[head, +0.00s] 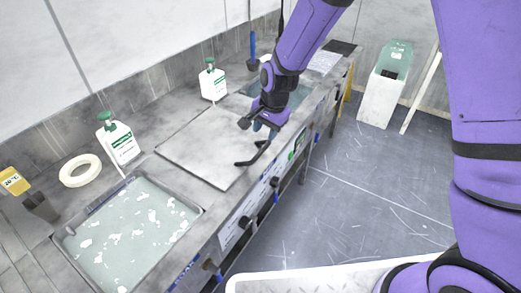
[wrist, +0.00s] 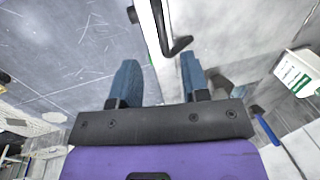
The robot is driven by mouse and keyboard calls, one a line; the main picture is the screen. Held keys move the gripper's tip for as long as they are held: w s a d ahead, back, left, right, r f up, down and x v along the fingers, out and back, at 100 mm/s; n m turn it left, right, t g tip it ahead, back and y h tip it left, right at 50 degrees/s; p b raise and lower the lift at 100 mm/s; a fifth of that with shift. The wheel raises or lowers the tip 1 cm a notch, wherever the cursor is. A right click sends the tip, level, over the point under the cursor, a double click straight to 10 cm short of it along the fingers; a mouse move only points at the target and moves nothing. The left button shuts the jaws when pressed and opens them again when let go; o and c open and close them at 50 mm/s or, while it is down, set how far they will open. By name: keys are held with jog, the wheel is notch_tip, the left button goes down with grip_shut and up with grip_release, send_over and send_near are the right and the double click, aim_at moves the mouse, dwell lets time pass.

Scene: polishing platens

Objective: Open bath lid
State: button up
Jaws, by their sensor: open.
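The bath lid (head: 205,150) is a flat grey metal plate lying shut on the counter in the middle of the head view. A black bent handle (head: 254,156) sits at its front right edge. My gripper (head: 265,130) is just above and beyond the handle, over the counter's front edge. In the wrist view my gripper (wrist: 157,62) has its two blue fingers apart with nothing held between them. The handle (wrist: 179,46) shows there ahead of the fingertips, nearer the right finger. I cannot tell whether a finger touches it.
An open bath (head: 130,235) with white flecks lies at the left. White bottles (head: 118,142) (head: 212,83) and a tape ring (head: 80,170) stand along the back. A pale bin (head: 385,90) stands on the right. The grey floor (head: 350,200) before the counter is mostly clear.

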aim_at(260, 152)
jog(key=f, duration=0.3)
jog(key=a+f, duration=0.1)
jog(key=f, duration=0.2)
jog(key=w+f, duration=0.1)
jog(key=f, duration=0.2)
jog(key=shift+a+f, duration=0.15)
jog(key=shift+a, duration=0.1)
grip_shut()
